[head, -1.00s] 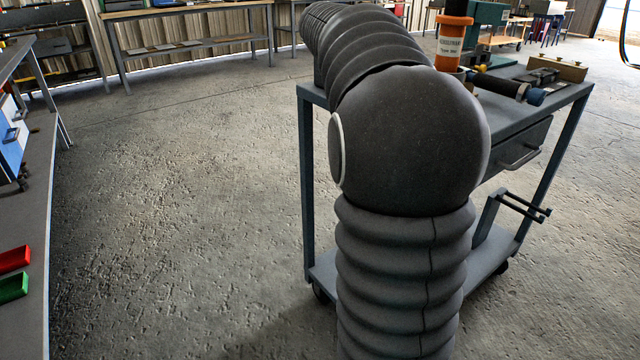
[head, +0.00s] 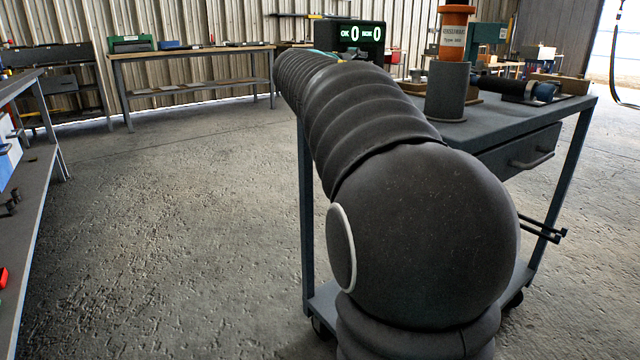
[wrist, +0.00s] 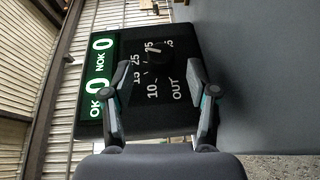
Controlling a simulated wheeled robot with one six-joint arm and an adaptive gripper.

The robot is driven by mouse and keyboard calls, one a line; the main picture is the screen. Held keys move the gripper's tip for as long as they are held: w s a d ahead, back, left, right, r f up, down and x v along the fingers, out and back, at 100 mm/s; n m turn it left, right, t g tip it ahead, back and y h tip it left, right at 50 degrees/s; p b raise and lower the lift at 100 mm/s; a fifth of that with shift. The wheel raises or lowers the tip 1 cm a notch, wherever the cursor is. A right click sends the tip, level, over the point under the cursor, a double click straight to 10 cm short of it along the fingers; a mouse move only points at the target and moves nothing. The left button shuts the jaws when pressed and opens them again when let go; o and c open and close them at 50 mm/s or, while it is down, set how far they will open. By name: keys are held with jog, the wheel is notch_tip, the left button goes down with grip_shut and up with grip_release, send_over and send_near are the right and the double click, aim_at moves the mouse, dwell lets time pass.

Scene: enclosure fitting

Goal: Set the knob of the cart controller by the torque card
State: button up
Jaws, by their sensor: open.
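The cart controller (head: 362,33) is a dark box with a lit "OK 0 NOK 0" display, at the far side of the cart in the head view. In the wrist view the controller (wrist: 98,75) appears turned on its side. Its black knob (wrist: 155,52) has a pale pointer line and sits among white dial numbers and the word "OUT". My gripper (wrist: 159,70) is open, its fingers to either side of the knob in the picture. I cannot tell whether they touch it. My gripper is hidden in the head view. I cannot make out a torque card.
The grey cart (head: 575,108) also carries an orange labelled cylinder (head: 453,38) in a grey holder (head: 446,92), and a dark tool (head: 515,88). A bench (head: 190,52) stands at the back wall; another is at left. The floor between is clear.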

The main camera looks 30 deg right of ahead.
jog(key=f+v, duration=0.1)
jog(key=v, duration=0.9)
jog(key=s+a+f+m+g+y+p, duration=0.1)
jog(key=s+a+f+m+y+p, duration=0.1)
jog(key=s+a+f+y+p, duration=0.3)
jog(key=s+a+f+y, duration=0.3)
jog(key=s+a+f, duration=0.2)
jog(key=s+f, duration=0.2)
jog(key=shift+f, duration=0.6)
jog(key=shift+a, duration=0.15)
